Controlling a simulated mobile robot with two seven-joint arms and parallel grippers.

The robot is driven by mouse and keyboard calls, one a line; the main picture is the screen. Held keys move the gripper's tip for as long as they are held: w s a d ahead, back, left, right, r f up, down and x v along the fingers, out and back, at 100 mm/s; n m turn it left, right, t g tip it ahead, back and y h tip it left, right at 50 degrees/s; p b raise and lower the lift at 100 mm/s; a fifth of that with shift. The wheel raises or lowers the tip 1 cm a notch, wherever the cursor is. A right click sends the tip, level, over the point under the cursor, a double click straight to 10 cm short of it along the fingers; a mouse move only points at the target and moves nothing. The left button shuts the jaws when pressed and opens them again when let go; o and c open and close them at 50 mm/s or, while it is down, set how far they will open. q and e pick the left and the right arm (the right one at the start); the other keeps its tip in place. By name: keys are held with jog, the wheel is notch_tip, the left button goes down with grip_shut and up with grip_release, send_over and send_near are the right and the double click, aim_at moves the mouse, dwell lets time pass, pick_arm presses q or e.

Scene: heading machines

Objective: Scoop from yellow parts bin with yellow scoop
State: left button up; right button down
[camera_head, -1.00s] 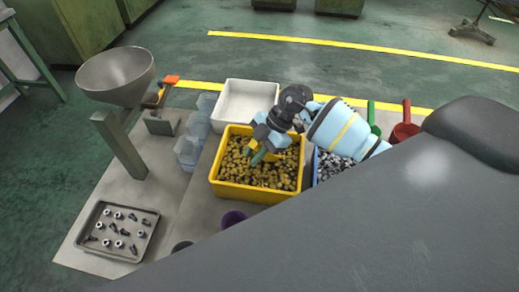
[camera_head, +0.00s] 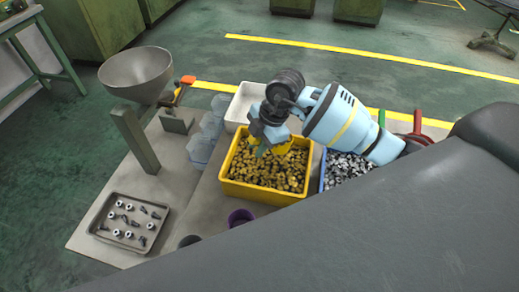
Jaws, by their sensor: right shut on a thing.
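The yellow parts bin (camera_head: 257,192) stands on the table, filled with small brassy parts (camera_head: 265,172). My right gripper (camera_head: 268,143) is over the back part of the bin, pointing down, shut on the yellow scoop (camera_head: 283,147). Only a little of the yellow scoop shows at the gripper; the rest is hidden by the gripper, so I cannot tell whether it holds parts. The scoop looks to be at or just above the parts. My left gripper is not in view.
A blue bin with silvery parts (camera_head: 345,168) stands to the right, with a green and a red scoop (camera_head: 417,125) behind. A white bin (camera_head: 243,104) is behind. Clear cups (camera_head: 200,148), a metal funnel (camera_head: 137,75) and a tray of bolts (camera_head: 129,222) are to the left.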

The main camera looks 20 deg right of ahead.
jog(key=shift+a+r+h, duration=0.15)
jog(key=shift+r+h, duration=0.05)
jog(key=shift+r, duration=0.75)
jog(key=shift+a+r+h, duration=0.15)
jog(key=shift+r+h, duration=0.05)
jog(key=shift+r, duration=0.7)
jog(key=shift+s, duration=0.1)
